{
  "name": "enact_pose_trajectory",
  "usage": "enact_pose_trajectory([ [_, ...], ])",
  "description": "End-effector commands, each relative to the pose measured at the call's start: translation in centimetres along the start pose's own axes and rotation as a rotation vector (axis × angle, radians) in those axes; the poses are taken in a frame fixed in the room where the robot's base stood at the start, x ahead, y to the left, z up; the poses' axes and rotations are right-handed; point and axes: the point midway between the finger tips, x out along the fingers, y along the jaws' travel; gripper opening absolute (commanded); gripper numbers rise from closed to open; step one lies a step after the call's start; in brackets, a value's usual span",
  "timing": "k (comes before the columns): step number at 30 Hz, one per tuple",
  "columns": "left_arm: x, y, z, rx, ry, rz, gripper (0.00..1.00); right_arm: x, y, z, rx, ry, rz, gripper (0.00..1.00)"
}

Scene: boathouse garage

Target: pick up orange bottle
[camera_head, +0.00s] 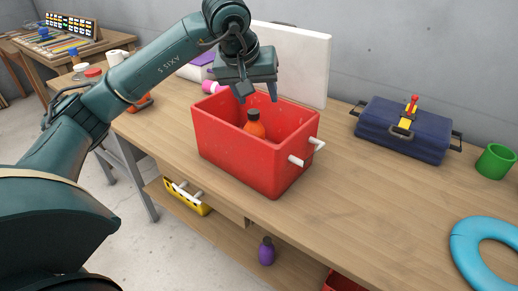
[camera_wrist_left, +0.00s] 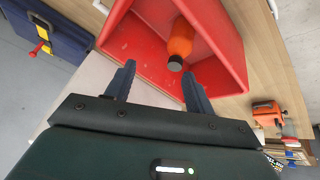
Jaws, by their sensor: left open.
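The orange bottle (camera_head: 254,125) with a dark cap stands inside a red crate (camera_head: 236,164) on the wooden workbench. Its lower part is hidden by the crate's front wall. My left gripper (camera_head: 257,96) is above the back part of the crate, with its fingers pointing down. In the left wrist view the gripper (camera_wrist_left: 158,82) is open with nothing between its fingers. There the bottle (camera_wrist_left: 181,42) lies beyond the fingertips, nearer the right finger, inside the crate (camera_wrist_left: 226,50). My right gripper is not seen.
A white panel (camera_head: 300,65) stands behind the crate. A blue toolbox (camera_head: 402,135), a green cup (camera_head: 495,162) and a light blue ring (camera_head: 484,253) are to the right on the bench (camera_head: 360,215). White handles (camera_head: 297,160) stick out from the crate's right side.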

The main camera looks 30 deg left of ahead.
Motion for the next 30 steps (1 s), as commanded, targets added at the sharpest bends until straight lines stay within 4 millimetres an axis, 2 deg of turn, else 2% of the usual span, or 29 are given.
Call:
enact_pose_trajectory([
  [1,-0.2,-1.2,-0.6,0.043,0.031,-0.046,0.54,0.1,-0.7,0.0,0.023,0.022,-0.023,0.00],
  [3,-0.5,-2.2,-1.2,0.091,0.052,-0.093,0.54,-0.1,-1.4,-0.4,0.047,0.043,-0.045,0.00],
  [7,0.1,-3.0,-1.5,0.123,0.061,-0.124,0.54,-0.2,-1.8,-0.8,0.065,0.058,-0.059,0.00],
  [16,5.5,-3.5,-1.9,0.122,0.058,-0.120,0.54,-0.2,-1.8,-0.7,0.067,0.058,-0.058,0.00],
  [25,7.9,-3.7,-2.3,0.122,0.060,-0.118,0.54,-0.2,-1.8,-0.8,0.066,0.058,-0.057,0.00],
  [30,10.5,-3.9,-2.9,0.121,0.057,-0.118,0.54,-0.3,-1.7,-1.0,0.062,0.058,-0.056,0.00],
])
